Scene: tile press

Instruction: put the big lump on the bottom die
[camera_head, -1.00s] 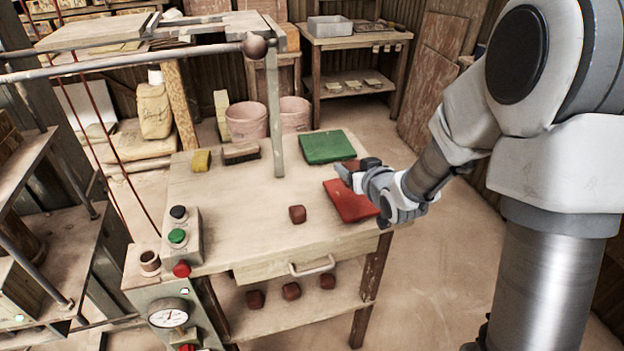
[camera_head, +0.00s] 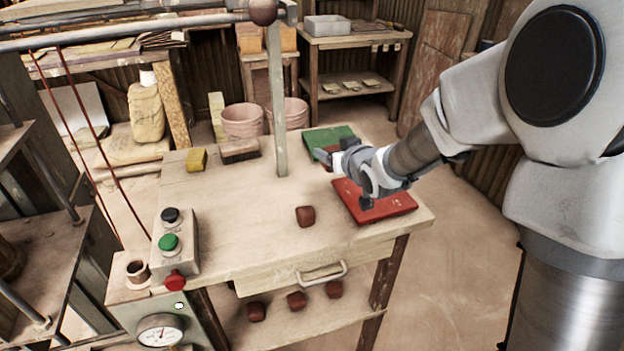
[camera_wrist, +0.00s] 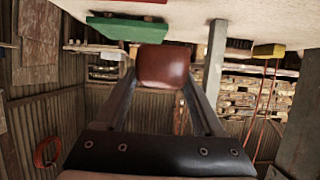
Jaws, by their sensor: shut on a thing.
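My gripper (camera_head: 326,158) is shut on a large reddish-brown lump (camera_wrist: 163,65), which shows between the fingertips in the wrist view. In the head view the fingers mostly hide this lump. The gripper is above the table, near the front edge of the green board and behind the red board. A smaller brown lump (camera_head: 305,216) sits on the tabletop, left of the red board. I cannot make out the bottom die in either view.
The green board (camera_head: 325,137) and red board (camera_head: 385,208) lie on the worktable (camera_head: 235,225). A post (camera_head: 276,110) rises at its back. A button box (camera_head: 180,245), yellow block (camera_head: 196,160) and brush (camera_head: 239,151) stand there. Several lumps (camera_head: 296,300) rest on the lower shelf.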

